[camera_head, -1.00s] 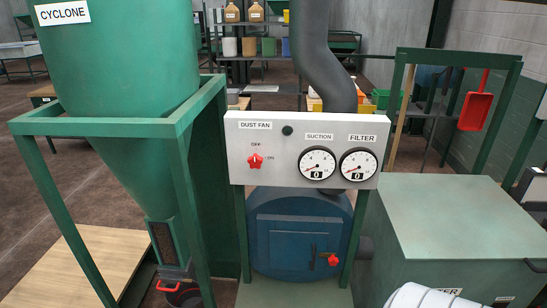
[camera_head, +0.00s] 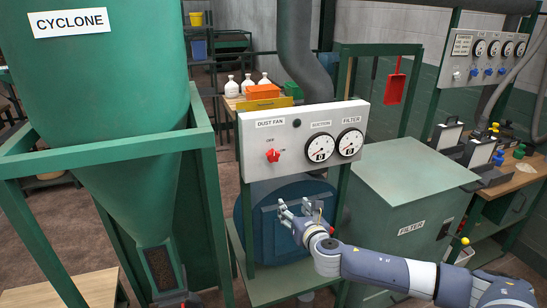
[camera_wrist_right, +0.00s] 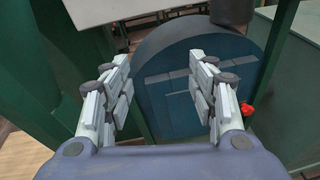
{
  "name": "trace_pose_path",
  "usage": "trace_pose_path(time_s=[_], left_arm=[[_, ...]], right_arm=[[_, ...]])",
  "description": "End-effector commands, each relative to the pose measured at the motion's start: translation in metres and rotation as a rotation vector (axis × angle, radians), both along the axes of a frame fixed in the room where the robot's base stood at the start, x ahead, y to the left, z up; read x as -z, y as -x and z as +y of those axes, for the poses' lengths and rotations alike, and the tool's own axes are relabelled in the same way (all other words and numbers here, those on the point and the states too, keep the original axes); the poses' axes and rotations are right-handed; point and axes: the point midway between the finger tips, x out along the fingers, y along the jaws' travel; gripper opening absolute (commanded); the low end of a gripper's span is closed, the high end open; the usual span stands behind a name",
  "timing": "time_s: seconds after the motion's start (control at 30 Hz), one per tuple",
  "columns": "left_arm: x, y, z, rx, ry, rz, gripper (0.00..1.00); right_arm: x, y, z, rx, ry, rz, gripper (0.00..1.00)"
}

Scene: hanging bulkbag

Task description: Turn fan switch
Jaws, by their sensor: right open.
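The fan switch (camera_head: 272,155) is a red rotary knob on the left part of the white panel (camera_head: 256,177) labelled DUST FAN. Its pointer direction is too small to tell. My right gripper (camera_head: 297,205) is in front of the blue round fan housing (camera_head: 246,215), below the panel and lower right of the switch. Its jaws are open and empty. In the right wrist view the two fingers (camera_wrist_right: 165,90) stand wide apart before the blue housing (camera_wrist_right: 170,50); the switch is not visible there. My left gripper is not in view.
A green cyclone frame (camera_head: 205,150) stands left of the panel. A green filter box (camera_head: 400,180) stands to its right. Two gauges, suction (camera_head: 320,147) and filter (camera_head: 350,143), sit beside the switch. A red handle (camera_wrist_right: 247,110) shows on the housing's right.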

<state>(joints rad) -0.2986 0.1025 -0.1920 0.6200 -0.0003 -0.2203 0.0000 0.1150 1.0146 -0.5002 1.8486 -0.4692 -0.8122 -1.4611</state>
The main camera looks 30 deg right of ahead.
Motion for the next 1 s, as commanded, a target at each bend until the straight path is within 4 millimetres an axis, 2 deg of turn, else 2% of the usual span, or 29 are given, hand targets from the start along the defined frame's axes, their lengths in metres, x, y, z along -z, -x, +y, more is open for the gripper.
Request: trace_pose_path(time_s=[0.03,0.1,0.2,0.3,0.47,0.77,1.0], left_arm=[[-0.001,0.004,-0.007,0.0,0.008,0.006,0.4],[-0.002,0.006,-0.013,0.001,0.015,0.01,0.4],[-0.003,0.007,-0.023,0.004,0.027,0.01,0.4],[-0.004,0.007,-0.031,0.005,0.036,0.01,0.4],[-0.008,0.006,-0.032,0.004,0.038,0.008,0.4],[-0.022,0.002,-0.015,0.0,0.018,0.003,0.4],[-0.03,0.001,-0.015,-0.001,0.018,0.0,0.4]], right_arm=[[-0.037,0.0,0.008,-0.041,0.112,-0.025,0.53],[-0.073,0.002,0.019,-0.082,0.248,-0.05,0.53],[-0.107,0.007,0.031,-0.116,0.383,-0.076,0.53],[-0.125,0.01,0.037,-0.129,0.454,-0.089,0.53],[-0.132,0.003,0.036,-0.13,0.477,-0.095,0.53],[-0.133,-0.041,0.026,-0.13,0.471,-0.095,0.53],[-0.131,-0.073,0.019,-0.13,0.471,-0.094,0.53]])
